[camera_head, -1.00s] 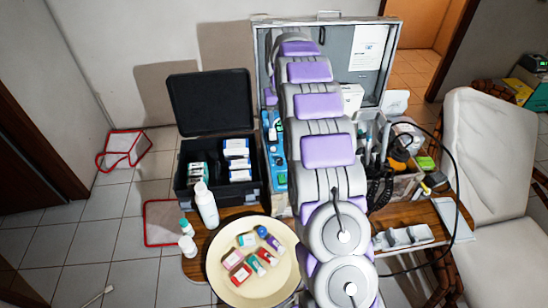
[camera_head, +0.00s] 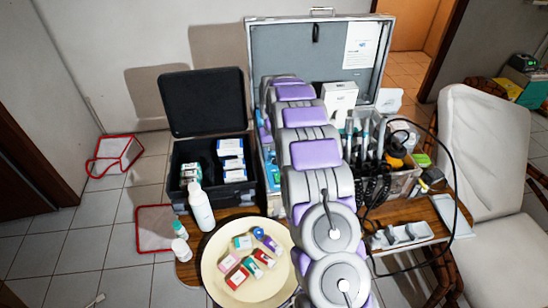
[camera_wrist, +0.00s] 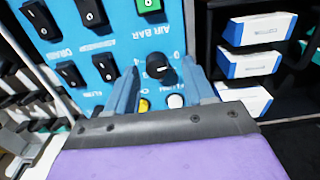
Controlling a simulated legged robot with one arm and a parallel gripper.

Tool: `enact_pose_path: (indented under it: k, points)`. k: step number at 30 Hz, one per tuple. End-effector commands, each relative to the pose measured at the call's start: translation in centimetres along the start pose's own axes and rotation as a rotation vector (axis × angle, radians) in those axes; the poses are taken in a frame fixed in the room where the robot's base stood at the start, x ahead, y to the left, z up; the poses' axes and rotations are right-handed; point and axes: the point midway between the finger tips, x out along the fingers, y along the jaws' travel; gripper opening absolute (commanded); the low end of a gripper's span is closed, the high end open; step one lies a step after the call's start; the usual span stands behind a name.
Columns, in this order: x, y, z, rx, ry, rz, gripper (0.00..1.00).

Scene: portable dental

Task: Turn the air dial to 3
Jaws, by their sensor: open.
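The blue control panel (camera_wrist: 85,45) fills the upper left of the wrist view, with its lettering upside down. The black air dial (camera_wrist: 161,67) sits on it near the "AIR BAR" label and a "0" mark. My gripper (camera_wrist: 163,72) is open, with one blue-grey finger on each side of the dial. I cannot tell whether either finger touches it. In the head view only a blue strip of the panel (camera_head: 272,178) shows, and my arm hides the dial and gripper.
Black rocker switches (camera_wrist: 71,73) and a green switch (camera_wrist: 149,5) are near the dial; yellow and white buttons lie between my fingers. A black case (camera_head: 217,172) with small boxes stands left of the panel. A round cream tray (camera_head: 222,284) and hanging handpieces (camera_head: 368,140) flank my arm.

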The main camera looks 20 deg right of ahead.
Motion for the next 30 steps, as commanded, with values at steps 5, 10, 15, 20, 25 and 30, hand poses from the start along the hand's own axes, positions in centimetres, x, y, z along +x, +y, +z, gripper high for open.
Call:
enact_pose_path:
  k: [5, 10, 15, 20, 25, 30]
  points:
    - [1.03, 0.07, 0.0, 0.001, 0.0, -0.001, 0.53]
    - [1.08, 0.04, -0.01, 0.001, 0.0, 0.0, 0.53]
    - [1.07, 0.02, 0.0, 0.0, 0.0, 0.0, 0.46]
    - [1.07, -0.02, 0.0, 0.0, 0.0, 0.0, 0.31]
    - [1.07, 0.0, 0.0, 0.0, 0.0, 0.0, 0.15]
    - [1.08, -0.01, 0.0, 0.0, 0.0, 0.0, 0.0]
